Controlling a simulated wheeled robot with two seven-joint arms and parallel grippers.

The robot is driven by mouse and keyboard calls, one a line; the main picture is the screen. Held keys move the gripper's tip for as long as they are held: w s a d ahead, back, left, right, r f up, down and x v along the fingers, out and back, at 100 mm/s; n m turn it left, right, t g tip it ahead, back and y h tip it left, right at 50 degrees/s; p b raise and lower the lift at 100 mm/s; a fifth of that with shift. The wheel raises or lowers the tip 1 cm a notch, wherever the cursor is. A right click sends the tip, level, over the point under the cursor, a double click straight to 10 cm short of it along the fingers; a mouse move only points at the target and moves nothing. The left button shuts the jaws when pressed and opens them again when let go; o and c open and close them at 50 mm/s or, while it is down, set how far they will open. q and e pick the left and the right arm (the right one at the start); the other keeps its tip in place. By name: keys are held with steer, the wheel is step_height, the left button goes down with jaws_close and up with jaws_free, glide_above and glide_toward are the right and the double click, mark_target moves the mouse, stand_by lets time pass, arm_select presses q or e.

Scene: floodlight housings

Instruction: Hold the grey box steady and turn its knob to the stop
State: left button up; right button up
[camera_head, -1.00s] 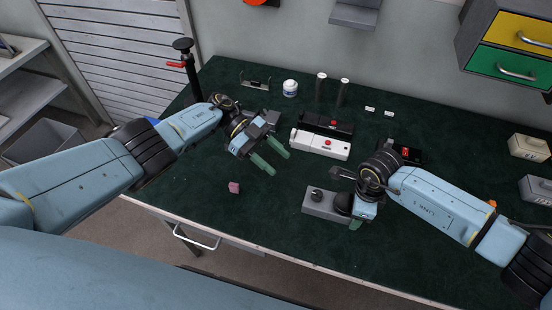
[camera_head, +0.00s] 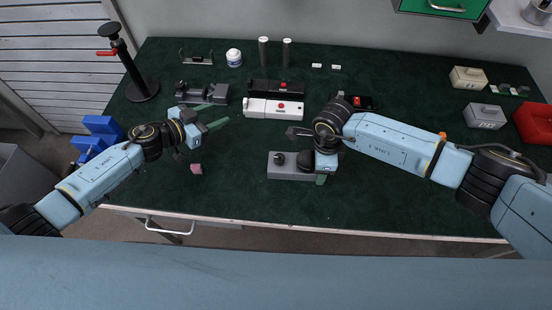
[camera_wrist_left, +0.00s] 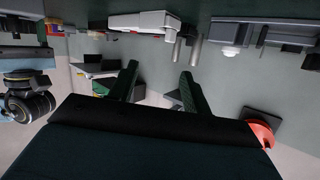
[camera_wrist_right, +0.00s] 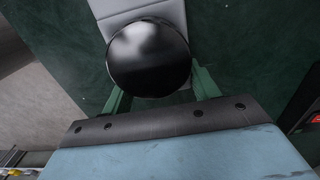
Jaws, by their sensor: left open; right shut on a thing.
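The grey box (camera_head: 292,175) lies on the dark green bench top, near its front edge. A small dark knob (camera_head: 280,158) stands on its left end, and a larger black dome (camera_head: 304,160) sits toward its right end. The glossy dome (camera_wrist_right: 148,58) fills the middle of the right wrist view, over the grey box (camera_wrist_right: 112,8). My right gripper (camera_head: 320,178) is shut on the box at its right end; the dome partly hides the fingertips. My left gripper (camera_head: 212,115) is open and empty, above the bench left of the box.
A white housing (camera_head: 272,108) and a black one lie behind the grey box. A small pink block (camera_head: 196,169) lies left of it. A black stand (camera_head: 140,88) with a red lever is at the back left. The bench between pink block and box is clear.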

arm_select(q)
steer(key=s+d+n, duration=0.1)
steer(key=s+d, duration=0.1)
steer(key=s, duration=0.2)
steer(key=s+d+t+y, duration=0.1)
steer(key=s+d, duration=0.2)
steer(key=s+d+n, duration=0.1)
steer(key=s+d, duration=0.2)
steer(key=s, duration=0.1)
steer(key=shift+s+f+n+t+y, duration=0.3)
steer(key=shift+s+y, duration=0.05)
steer(key=shift+y, duration=0.05)
steer(key=n+y, duration=0.1)
glide_toward(279, 158)
steer(key=shift+y, duration=0.4)
steer(key=x, duration=0.8)
steer(key=shift+w+d, duration=0.15)
steer(key=shift+d, duration=0.15)
steer(key=shift+c, duration=0.2)
steer(key=c, duration=1)
